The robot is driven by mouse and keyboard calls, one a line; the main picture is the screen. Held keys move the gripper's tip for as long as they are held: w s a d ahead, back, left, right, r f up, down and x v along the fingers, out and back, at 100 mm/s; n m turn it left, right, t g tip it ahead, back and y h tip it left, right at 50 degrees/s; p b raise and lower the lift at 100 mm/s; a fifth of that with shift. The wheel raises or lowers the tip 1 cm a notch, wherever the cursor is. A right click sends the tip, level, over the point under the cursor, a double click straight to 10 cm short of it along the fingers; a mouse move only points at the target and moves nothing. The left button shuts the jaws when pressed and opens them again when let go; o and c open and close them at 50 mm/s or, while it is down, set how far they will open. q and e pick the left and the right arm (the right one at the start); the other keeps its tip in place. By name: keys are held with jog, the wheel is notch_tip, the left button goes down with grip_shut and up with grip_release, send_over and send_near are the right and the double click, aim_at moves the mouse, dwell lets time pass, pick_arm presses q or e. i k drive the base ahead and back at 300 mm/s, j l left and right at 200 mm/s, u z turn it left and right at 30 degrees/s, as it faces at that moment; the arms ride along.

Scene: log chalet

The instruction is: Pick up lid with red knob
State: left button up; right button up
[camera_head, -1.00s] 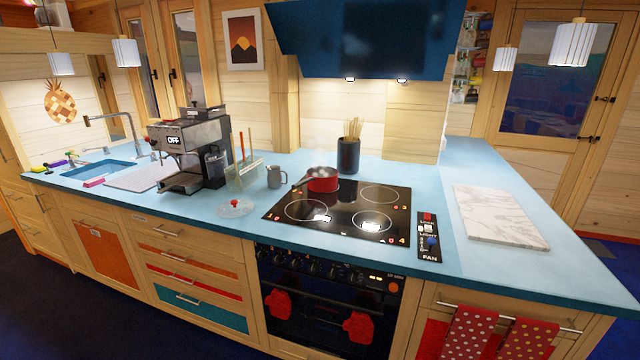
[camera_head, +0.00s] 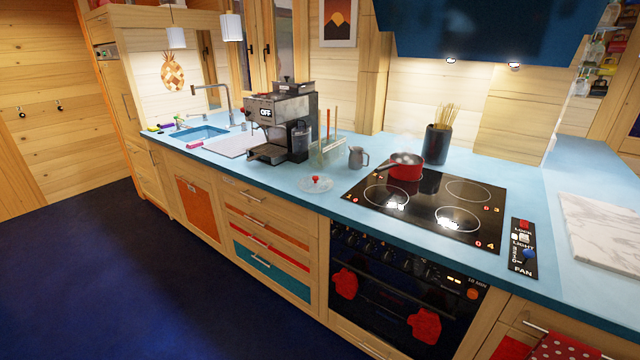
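The lid with the red knob (camera_head: 315,184) lies flat on the blue counter, knob up, left of the cooktop and near the counter's front edge. It looks like clear glass with a small red knob in the middle. A red pan (camera_head: 406,167) with a handle sits at the cooktop's back left burner, with steam above it. Neither of my grippers is in the head view, so their state does not show.
A coffee machine (camera_head: 283,122) stands left of the lid, a grey jug (camera_head: 358,157) behind it to the right. The black cooktop (camera_head: 428,205) lies to its right. The dark blue floor (camera_head: 130,275) is clear in front of the cabinets.

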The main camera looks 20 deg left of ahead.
aim_at(313, 184)
jog(key=i+j+z, duration=0.1)
jog(key=j+z, duration=0.3)
jog(key=j, duration=0.65)
jog(key=j+z, duration=0.45)
jog(key=j, duration=0.6)
